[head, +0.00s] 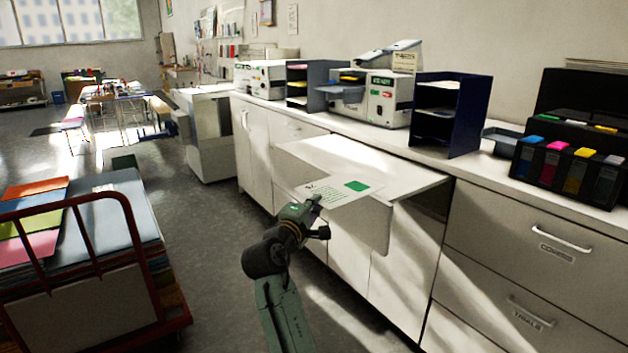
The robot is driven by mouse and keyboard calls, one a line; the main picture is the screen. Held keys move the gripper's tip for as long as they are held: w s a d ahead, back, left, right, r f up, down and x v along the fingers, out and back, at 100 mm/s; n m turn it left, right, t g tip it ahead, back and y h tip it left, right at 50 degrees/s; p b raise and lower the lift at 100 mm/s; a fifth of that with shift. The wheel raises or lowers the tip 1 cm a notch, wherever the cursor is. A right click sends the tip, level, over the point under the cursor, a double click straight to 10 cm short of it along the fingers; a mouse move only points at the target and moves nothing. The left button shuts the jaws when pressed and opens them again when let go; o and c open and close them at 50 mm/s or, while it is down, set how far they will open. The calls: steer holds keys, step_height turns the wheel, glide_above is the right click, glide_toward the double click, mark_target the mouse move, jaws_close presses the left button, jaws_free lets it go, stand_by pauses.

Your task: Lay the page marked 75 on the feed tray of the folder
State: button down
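A white page (335,190) with a green block and lines of small print shows at the middle. Its large number appears turned around in this view and is too small to read surely. My gripper (316,204) is at the page's near left edge and looks shut on it. The page is over the front part of a pulled-out white drawer top (395,170); whether it touches that surface I cannot tell. A white machine (384,104) with a green display, which looks like the folder, stands on the counter behind. Its blue-grey tray (340,92) juts out to the left.
A dark blue shelf rack (450,122) stands right of the machine, a smaller rack (305,85) and another white machine (262,79) left of it. A black printer with ink tanks (570,165) is at right. A red-framed cart (130,215) stands at left. Floor between is clear.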

steer(key=s+f+n+y, duration=0.1)
steer(key=s+f, duration=0.5)
steer(key=f, duration=1)
steer(key=s+f+n+t+y, duration=0.1)
steer(key=s+f, duration=0.5)
steer(key=f, duration=1)
steer(key=s+f+n+y, duration=0.2)
steer(key=s+f+y, duration=0.3)
steer(key=f, duration=1.1)
steer(key=shift+s+a, duration=0.45)
steer(key=shift+s, duration=0.65)
steer(key=shift+w, duration=0.1)
